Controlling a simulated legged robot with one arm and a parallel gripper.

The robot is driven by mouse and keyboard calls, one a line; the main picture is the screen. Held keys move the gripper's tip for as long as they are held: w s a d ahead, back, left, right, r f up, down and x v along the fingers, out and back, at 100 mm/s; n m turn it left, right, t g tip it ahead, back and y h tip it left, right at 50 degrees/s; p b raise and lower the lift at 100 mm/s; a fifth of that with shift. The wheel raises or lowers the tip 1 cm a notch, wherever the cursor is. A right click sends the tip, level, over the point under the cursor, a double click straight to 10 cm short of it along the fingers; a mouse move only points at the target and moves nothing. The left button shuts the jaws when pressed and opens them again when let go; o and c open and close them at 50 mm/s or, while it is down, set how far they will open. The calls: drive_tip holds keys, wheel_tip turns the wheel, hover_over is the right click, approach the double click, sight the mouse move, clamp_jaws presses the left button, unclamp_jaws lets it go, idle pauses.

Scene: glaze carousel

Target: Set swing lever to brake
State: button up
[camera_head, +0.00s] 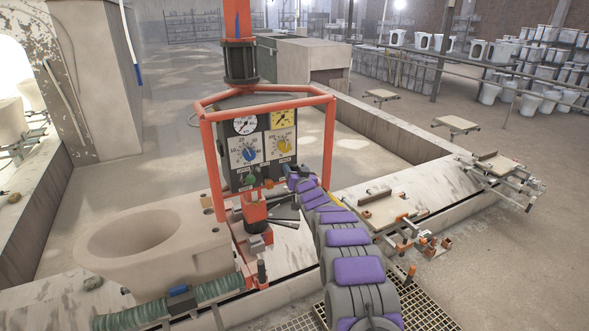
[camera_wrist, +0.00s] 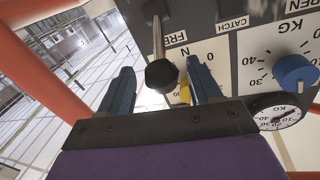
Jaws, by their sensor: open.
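The swing lever (camera_wrist: 158,40) shows in the wrist view as a pale metal rod with a black knob (camera_wrist: 162,75). The knob appears between the two blue fingers of my gripper (camera_wrist: 160,66), which is open, with gaps on both sides. I cannot tell the knob's depth between the fingers. The lever's rod lies by lettering that reads "FRE", partly covered, with an "N" beside it. No brake label is readable. In the head view my gripper (camera_head: 290,174) is at the lower right of the dark control panel (camera_head: 262,150), and the lever cannot be made out.
A red tube frame (camera_head: 205,160) surrounds the panel; a tube also runs close on the left in the wrist view (camera_wrist: 45,60). A blue dial knob (camera_wrist: 293,70) and a gauge (camera_wrist: 277,115) sit to the right. A large clay basin (camera_head: 150,245) stands left of the panel.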

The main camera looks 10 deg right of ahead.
drive_tip(key=shift+w+a, duration=0.15)
drive_tip(key=shift+w, duration=0.4)
clamp_jaws()
idle(0.5)
